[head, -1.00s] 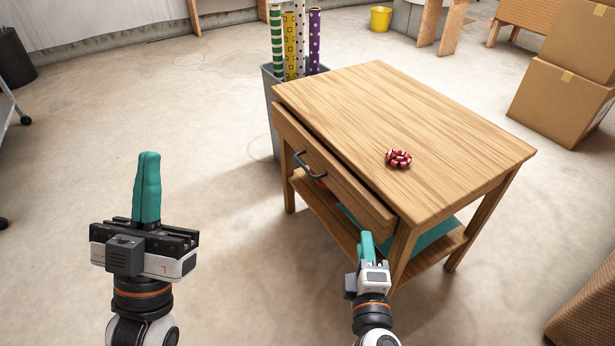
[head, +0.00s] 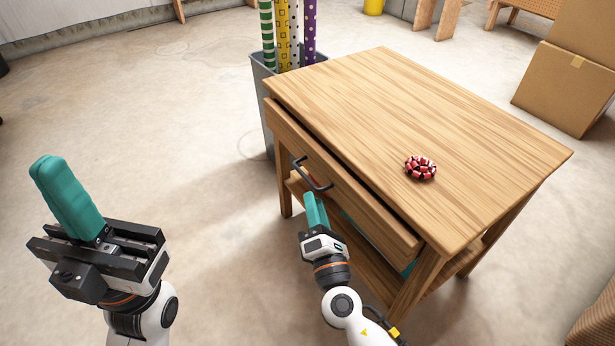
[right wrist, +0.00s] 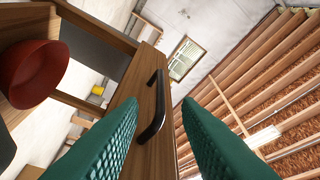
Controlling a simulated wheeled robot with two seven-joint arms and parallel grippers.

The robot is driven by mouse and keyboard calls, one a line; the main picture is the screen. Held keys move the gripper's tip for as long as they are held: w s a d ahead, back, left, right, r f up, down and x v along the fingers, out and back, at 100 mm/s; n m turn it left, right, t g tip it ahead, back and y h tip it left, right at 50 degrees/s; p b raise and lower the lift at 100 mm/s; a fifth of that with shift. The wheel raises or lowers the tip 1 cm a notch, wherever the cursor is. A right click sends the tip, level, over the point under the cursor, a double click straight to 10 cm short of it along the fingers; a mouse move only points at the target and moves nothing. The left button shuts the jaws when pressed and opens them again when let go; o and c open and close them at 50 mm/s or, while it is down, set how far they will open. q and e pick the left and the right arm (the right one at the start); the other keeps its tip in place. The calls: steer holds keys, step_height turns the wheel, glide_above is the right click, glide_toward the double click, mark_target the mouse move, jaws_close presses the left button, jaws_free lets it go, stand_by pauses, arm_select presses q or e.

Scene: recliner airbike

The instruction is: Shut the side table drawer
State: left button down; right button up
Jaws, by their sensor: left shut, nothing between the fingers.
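The wooden side table (head: 400,90) stands in the middle right of the head view. Its drawer (head: 350,197) stands out a little from under the tabletop. The dark bar handle (head: 311,175) is on the drawer front, and it also shows ahead of the fingers in the right wrist view (right wrist: 153,108). My right gripper (head: 315,203) is just below and in front of the handle, its teal fingers apart with nothing between them; in the head view I cannot tell whether it touches the drawer. My left gripper (head: 50,170) is shut and empty, well left of the table.
A red bow (head: 420,168) lies on the tabletop. A grey bin (head: 262,75) with several wrapping rolls stands behind the table's left side. A red bowl (right wrist: 30,72) shows under the drawer. Cardboard boxes (head: 562,92) stand at right. The floor at left is clear.

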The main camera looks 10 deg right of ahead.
mark_target(308, 179)
steer(key=x, duration=0.6)
steer(key=shift+w, duration=0.4)
jaws_close()
